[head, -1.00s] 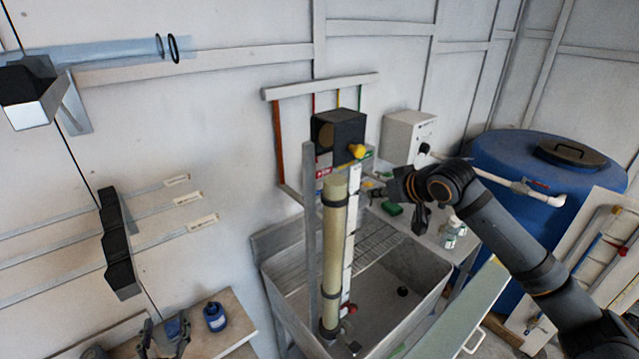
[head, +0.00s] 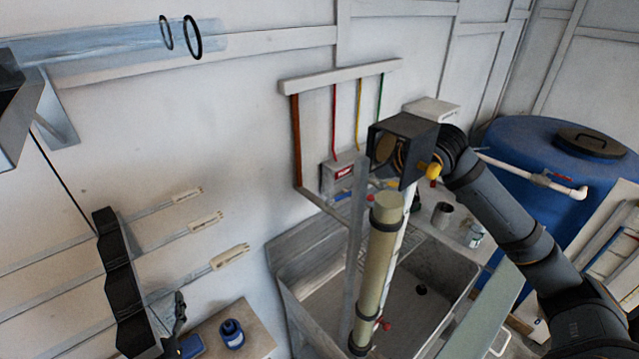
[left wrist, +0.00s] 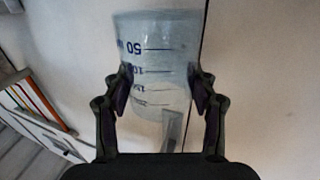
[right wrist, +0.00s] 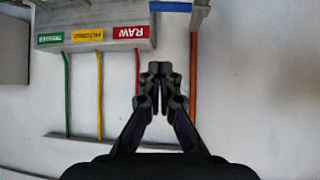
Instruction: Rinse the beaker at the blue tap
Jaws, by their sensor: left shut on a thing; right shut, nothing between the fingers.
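In the left wrist view my left gripper (left wrist: 160,88) is shut on the beaker (left wrist: 158,50), a clear vessel with dark blue volume marks. Its printed numbers appear upside down there. I cannot make out the beaker in the head view. My right gripper (right wrist: 160,75) is shut and empty in front of the wall, beside coloured pipes; in the head view the black box hides it. A blue part (head: 371,197) shows by the pipe panel above the sink. A blue bar (right wrist: 172,6) shows at the top of the right wrist view; I cannot tell whether either is the tap.
A label panel (right wrist: 95,30) is close to my right gripper. A large blue tank (head: 520,150) stands right.

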